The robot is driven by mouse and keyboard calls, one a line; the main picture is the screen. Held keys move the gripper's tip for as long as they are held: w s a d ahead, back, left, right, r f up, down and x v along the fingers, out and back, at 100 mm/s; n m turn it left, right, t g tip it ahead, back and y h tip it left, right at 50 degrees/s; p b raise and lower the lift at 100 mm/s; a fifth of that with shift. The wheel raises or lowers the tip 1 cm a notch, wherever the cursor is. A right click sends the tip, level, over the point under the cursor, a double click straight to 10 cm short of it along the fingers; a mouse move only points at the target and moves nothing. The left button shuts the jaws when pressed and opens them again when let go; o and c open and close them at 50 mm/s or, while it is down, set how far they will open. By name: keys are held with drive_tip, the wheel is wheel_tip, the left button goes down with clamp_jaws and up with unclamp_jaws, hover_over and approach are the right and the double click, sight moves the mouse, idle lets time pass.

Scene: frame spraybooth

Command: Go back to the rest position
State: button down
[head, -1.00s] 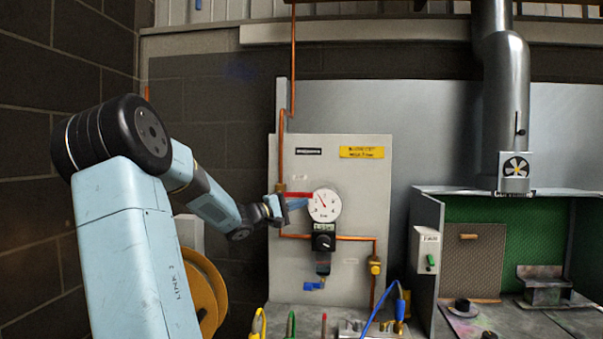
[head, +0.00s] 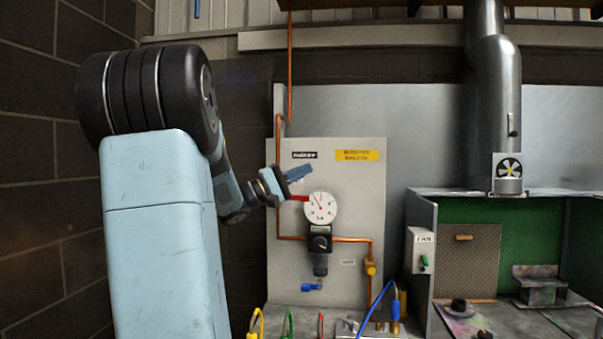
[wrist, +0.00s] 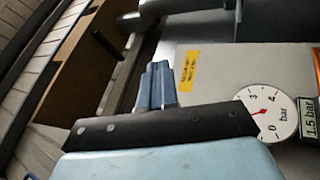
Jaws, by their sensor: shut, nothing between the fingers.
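My gripper (head: 299,173) is at the end of my raised arm, in front of the grey panel at the upper left of the pressure gauge. Its blue fingers are together and nothing is between them. In the wrist view my gripper (wrist: 157,84) shows its closed fingers, apart from the panel's yellow label. The round white gauge (head: 320,207) is just below and right of the fingers in the head view. It also shows at the right of the wrist view (wrist: 270,112).
The grey panel (head: 350,200) carries a black regulator knob (head: 319,243), a copper pipe and a red lever (head: 299,198) close to the fingers. A spray booth (head: 470,245) with a fan switch box (head: 422,250) stands at right. Coloured hoses rise from the bench below.

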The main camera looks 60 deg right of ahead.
drive_tip(key=shift+s+f, duration=0.1)
idle(0.7)
drive_tip(key=w+a+f+n+t+y, duration=0.1)
drive_tip(key=a+f+t+y, duration=0.1)
drive_tip(key=a+f+t, duration=0.3)
drive_tip(key=f+n+t+y, duration=0.2)
drive_tip(key=f, duration=0.6)
drive_tip(key=w+a+f+n+t+y, duration=0.2)
drive_tip(key=w+a+f+t+y, duration=0.25)
drive_tip(key=a+f, duration=0.4)
drive_tip(key=w+a+n+t+y, duration=0.1)
drive_tip(key=a+n+t+y, duration=0.3)
drive_tip(key=a, duration=3.2)
drive_tip(key=t+y, duration=0.3)
drive_tip(key=t, duration=0.3)
drive_tip(key=shift+a+f+y, duration=0.25)
drive_tip(key=shift+a+y, duration=0.05)
drive_tip(key=shift+y, duration=0.05)
